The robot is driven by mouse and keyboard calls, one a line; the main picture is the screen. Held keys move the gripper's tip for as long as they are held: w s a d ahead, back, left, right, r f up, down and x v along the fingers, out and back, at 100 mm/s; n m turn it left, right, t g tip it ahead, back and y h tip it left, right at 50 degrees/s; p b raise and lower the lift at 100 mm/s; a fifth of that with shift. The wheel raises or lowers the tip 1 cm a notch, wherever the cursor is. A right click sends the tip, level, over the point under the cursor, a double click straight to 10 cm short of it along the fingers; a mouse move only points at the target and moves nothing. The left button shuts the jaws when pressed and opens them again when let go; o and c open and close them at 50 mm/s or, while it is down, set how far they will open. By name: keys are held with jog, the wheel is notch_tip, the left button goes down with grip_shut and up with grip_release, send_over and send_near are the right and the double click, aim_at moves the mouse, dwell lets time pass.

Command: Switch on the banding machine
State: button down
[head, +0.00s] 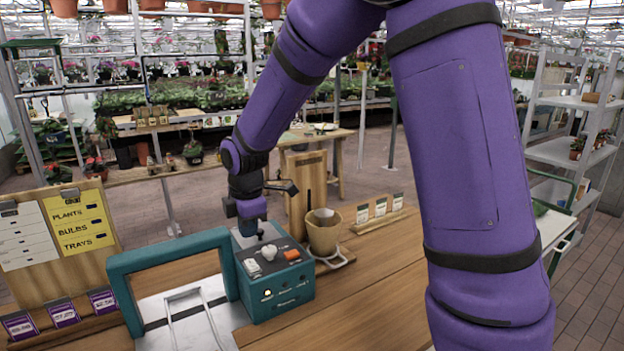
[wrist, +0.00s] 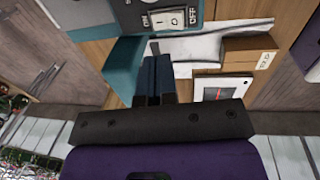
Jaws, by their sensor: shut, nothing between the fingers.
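The banding machine (head: 275,285) is a teal control box on the wooden bench, with a teal arch (head: 170,258) to its left. Its top carries a white rocker switch (head: 252,267), a pale knob and an orange button (head: 291,254). A small pale light shows on its front. In the wrist view the rocker switch (wrist: 165,19) sits between ON and OFF labels at the top edge. My gripper (head: 248,228) is at the back of the box in the head view. In the wrist view its dark fingers (wrist: 157,62) are together and empty, appearing just below the switch panel; contact cannot be told.
A tan pot (head: 323,232) stands right of the machine, with a wooden board behind. Card holders (head: 380,214) are farther right. A yellow sign (head: 80,219) and purple cards (head: 65,313) are at left.

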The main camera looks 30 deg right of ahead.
jog(key=s+d+r+m+t, duration=0.1)
jog(key=s+d+r+m, duration=0.2)
jog(key=s+r+m, duration=0.2)
jog(key=s+d+r+m+t, duration=0.1)
jog(key=s+d+r+m, duration=0.2)
jog(key=s+r, duration=0.7)
jog(key=shift+s+d+r+m, duration=0.3)
jog(key=shift+s+m, duration=0.5)
jog(key=shift+m, duration=0.4)
jog(key=s+d+m+t, duration=0.1)
jog(key=s+d+m, duration=0.1)
jog(key=s+m, duration=0.5)
jog(key=s, duration=0.5)
jog(key=shift+d+r+m+t, duration=0.25)
jog(key=shift+r+m+t, duration=0.05)
jog(key=shift+s, duration=0.1)
dwell(0.4)
